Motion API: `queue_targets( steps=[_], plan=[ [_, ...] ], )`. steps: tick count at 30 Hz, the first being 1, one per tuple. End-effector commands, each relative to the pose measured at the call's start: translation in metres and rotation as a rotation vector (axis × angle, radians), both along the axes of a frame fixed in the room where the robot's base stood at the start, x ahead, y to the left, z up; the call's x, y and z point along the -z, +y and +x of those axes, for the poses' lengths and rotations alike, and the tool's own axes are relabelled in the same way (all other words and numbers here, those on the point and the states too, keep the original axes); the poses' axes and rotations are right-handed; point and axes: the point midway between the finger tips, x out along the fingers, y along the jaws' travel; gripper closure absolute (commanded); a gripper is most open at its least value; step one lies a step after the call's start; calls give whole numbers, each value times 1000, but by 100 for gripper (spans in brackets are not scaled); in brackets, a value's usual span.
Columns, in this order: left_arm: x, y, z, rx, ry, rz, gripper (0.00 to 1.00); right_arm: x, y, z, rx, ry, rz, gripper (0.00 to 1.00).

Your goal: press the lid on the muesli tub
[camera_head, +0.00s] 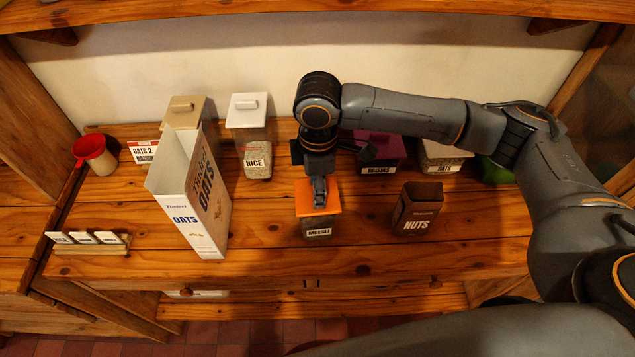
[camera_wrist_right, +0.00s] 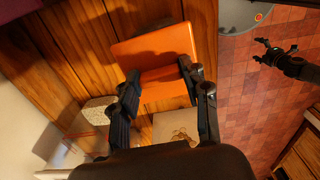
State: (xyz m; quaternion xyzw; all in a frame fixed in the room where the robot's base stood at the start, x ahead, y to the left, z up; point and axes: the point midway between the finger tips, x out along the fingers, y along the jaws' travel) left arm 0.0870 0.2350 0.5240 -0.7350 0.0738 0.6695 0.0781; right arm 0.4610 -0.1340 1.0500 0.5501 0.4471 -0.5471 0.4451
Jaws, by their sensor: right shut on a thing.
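The muesli tub (camera_head: 318,230) stands upright near the front middle of the shelf, its label facing front. The orange lid (camera_head: 304,199) lies over its top, also large in the right wrist view (camera_wrist_right: 150,60). I cannot tell whether its edge is fully down.
A brown nuts box (camera_head: 416,208) stands right of the tub. A tall open oats carton (camera_head: 195,200) stands left. A rice tub (camera_head: 254,150), raisins tub (camera_head: 378,167) and red scoop cup (camera_head: 95,155) stand behind. Label cards (camera_head: 88,239) sit front left. Bare wood surrounds the tub.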

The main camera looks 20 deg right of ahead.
Motion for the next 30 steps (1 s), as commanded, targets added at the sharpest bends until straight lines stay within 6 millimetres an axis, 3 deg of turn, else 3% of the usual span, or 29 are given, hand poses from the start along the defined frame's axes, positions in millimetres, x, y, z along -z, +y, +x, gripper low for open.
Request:
queue_targets(
  steps=[30],
  plan=[
    [-10,0,-1,0,2,0,18,1,0,0,-1,1,0,92]
  ],
)
